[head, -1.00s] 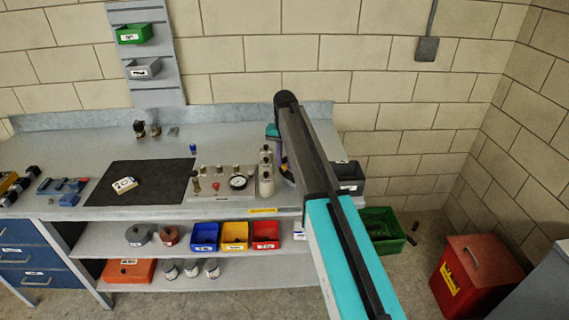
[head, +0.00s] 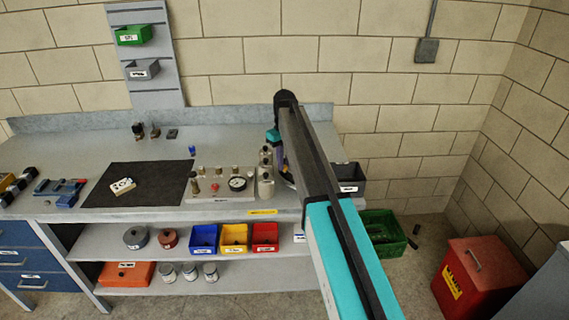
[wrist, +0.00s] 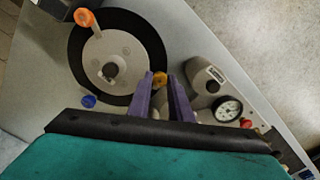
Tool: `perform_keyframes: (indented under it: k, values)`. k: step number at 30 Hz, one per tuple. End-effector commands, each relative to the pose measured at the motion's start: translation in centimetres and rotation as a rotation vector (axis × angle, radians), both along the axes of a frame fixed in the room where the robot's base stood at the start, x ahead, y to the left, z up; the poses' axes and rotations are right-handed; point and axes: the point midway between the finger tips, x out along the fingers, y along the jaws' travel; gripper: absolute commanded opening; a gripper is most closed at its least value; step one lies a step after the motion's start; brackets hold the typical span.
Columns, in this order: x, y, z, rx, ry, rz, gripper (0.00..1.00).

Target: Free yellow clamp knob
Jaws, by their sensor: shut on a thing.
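The yellow clamp knob (wrist: 159,78) shows in the wrist view as a small amber piece at the right edge of a round disc. My gripper (wrist: 161,86), with two purple fingers, is shut on this knob, one finger on each side. The disc has a black outer ring (wrist: 84,62) and a grey metal centre (wrist: 116,48) with a dark hub. An orange knob or handle (wrist: 85,17) is at its upper left and a blue knob (wrist: 88,101) at its lower left. In the head view my arm hides most of this spot.
In the wrist view a grey labelled cylinder (wrist: 206,78) stands close right of the fingers, with a dial gauge (wrist: 228,109) and a red knob (wrist: 246,123) beyond. In the head view a black mat (head: 155,172) lies left of the gauge panel (head: 222,194); a dark bin (head: 350,180) is at right.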

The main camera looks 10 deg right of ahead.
Motion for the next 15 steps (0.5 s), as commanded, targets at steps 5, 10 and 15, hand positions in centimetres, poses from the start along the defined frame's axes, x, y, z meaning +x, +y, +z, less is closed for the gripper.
perform_keyframes:
  k: [5,10,15]
  values:
    - [0.16,0.15,0.1,0.003,-0.005,0.096,0.0]
    - [0.16,0.16,0.13,0.002,-0.006,0.146,0.0]
    - [0.17,0.17,0.15,0.003,-0.007,0.163,0.0]
